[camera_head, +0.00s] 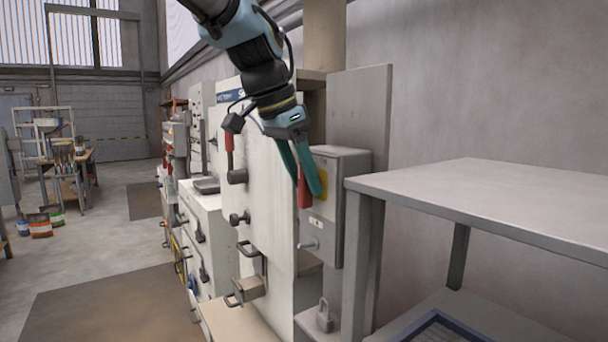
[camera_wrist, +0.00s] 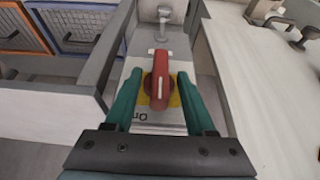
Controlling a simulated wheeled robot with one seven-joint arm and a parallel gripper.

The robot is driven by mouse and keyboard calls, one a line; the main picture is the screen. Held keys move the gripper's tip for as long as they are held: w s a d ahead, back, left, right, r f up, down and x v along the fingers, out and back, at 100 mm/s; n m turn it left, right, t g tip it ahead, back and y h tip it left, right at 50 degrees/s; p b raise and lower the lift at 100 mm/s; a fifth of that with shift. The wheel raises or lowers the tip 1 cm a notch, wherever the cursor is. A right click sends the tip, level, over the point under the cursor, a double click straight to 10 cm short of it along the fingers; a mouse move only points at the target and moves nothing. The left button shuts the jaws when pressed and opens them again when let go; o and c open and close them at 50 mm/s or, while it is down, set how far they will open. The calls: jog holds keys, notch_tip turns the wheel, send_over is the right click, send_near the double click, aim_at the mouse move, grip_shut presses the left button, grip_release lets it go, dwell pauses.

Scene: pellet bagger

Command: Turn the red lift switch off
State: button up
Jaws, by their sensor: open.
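The red switch handle (camera_head: 304,190) is on the front of a grey box (camera_head: 350,200), over a yellow plate (camera_head: 321,184). In the wrist view the red handle (camera_wrist: 160,72) lies lengthwise between the fingers, with a yellow plate (camera_wrist: 174,99) behind it. Part of an "On" label (camera_wrist: 146,115) shows upside down below it. My gripper (camera_head: 309,187) is open at the switch. Its teal fingers in the wrist view (camera_wrist: 157,76) stand on either side of the handle, with small gaps visible. Exact contact is hard to judge.
A small metal lever (camera_head: 309,244) sticks out lower on the grey box, and a padlock (camera_head: 325,318) is below. The white cabinet (camera_head: 266,190) on the left carries another red handle (camera_head: 229,145) and knobs. A grey table (camera_head: 490,195) stands close on the right.

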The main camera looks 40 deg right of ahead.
jog(key=shift+d+f, duration=0.1)
jog(key=shift+f, duration=0.1)
grip_shut()
dwell(0.4)
